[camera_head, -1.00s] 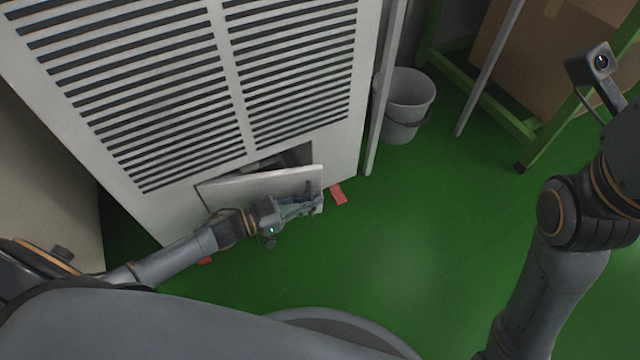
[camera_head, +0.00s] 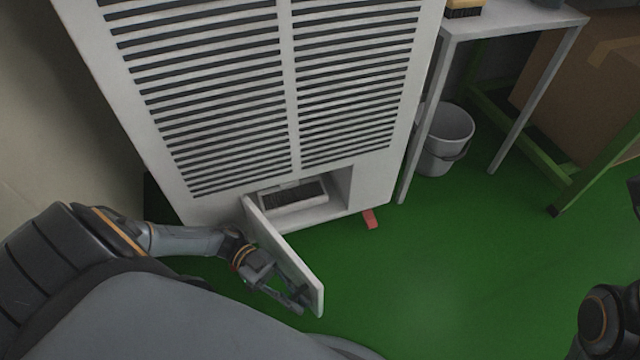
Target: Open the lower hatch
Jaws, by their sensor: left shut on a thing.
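The lower hatch (camera_head: 284,252) is a white panel at the bottom of a tall white louvred cabinet (camera_head: 212,208). It stands swung well out on its left edge. The opening behind it shows a light box-like thing with a dark ribbed top (camera_head: 292,196). My left gripper (camera_head: 296,300) is at the outer face of the hatch, near its free end, and is shut on it; the exact grip is hard to see. My right arm shows only in part at the right edge, and its gripper is out of view.
A grey bucket (camera_head: 446,140) stands on the green floor beneath a grey table (camera_head: 560,18). A large cardboard box (camera_head: 575,90) sits on a green frame at the right. A red piece (camera_head: 370,219) lies by the cabinet's front right corner. The floor before the cabinet is clear.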

